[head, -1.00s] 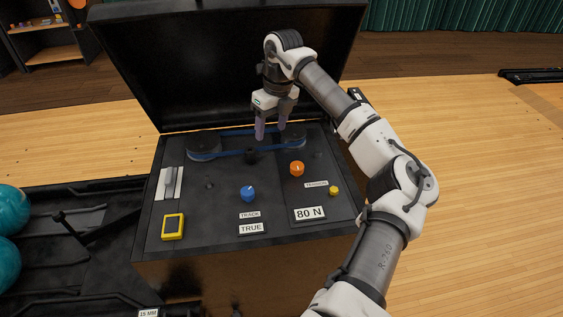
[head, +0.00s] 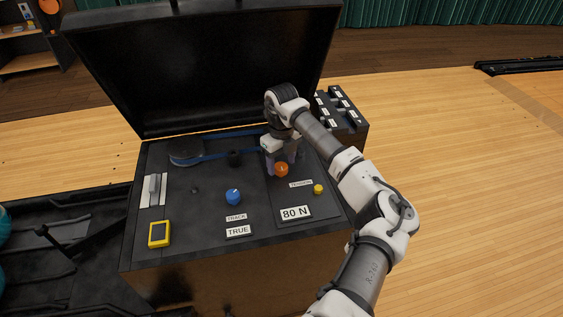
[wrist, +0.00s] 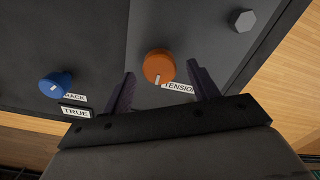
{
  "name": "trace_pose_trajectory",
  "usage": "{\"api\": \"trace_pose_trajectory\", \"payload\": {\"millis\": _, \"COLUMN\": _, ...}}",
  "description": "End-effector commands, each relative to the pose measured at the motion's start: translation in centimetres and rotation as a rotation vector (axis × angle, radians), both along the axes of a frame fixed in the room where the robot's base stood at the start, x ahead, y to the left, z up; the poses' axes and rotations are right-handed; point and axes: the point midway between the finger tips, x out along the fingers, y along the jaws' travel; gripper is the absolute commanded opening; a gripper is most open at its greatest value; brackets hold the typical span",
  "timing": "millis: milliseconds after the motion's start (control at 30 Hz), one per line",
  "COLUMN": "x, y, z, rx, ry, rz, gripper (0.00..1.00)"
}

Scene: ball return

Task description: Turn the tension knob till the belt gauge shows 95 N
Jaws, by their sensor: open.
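The orange tension knob (head: 281,170) stands on the right part of the machine's dark panel, with a TENSION label (head: 301,184) beside it. The gauge plate (head: 295,213) below it reads 80 N. My gripper (head: 283,166) is open and empty, just behind the knob in the head view. In the wrist view the knob (wrist: 159,66) lies ahead of and between the two fingertips (wrist: 160,80), with no visible contact. A pale mark shows on the knob's side, facing the gripper.
A blue knob (head: 233,197) with TRACK and TRUE labels sits to the left. A small yellow knob (head: 318,189), a yellow-framed device (head: 159,233), a lever (head: 154,188) and a blue belt (head: 215,156) are also on the panel. The raised lid (head: 200,65) stands behind.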

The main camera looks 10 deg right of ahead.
Motion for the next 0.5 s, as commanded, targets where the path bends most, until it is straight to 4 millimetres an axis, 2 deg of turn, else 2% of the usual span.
{"api": "trace_pose_trajectory", "payload": {"millis": 133, "x": -0.01, "y": 0.00, "z": -0.83, "rx": 0.000, "ry": 0.000, "rz": 0.000, "gripper": 0.59}}
{"api": "trace_pose_trajectory", "payload": {"millis": 400, "x": 0.01, "y": 0.00, "z": -0.92, "rx": 0.000, "ry": -0.001, "rz": 0.000, "gripper": 0.59}}
{"api": "trace_pose_trajectory", "payload": {"millis": 500, "x": 0.00, "y": 0.01, "z": -0.91, "rx": 0.000, "ry": -0.001, "rz": 0.000, "gripper": 0.46}}
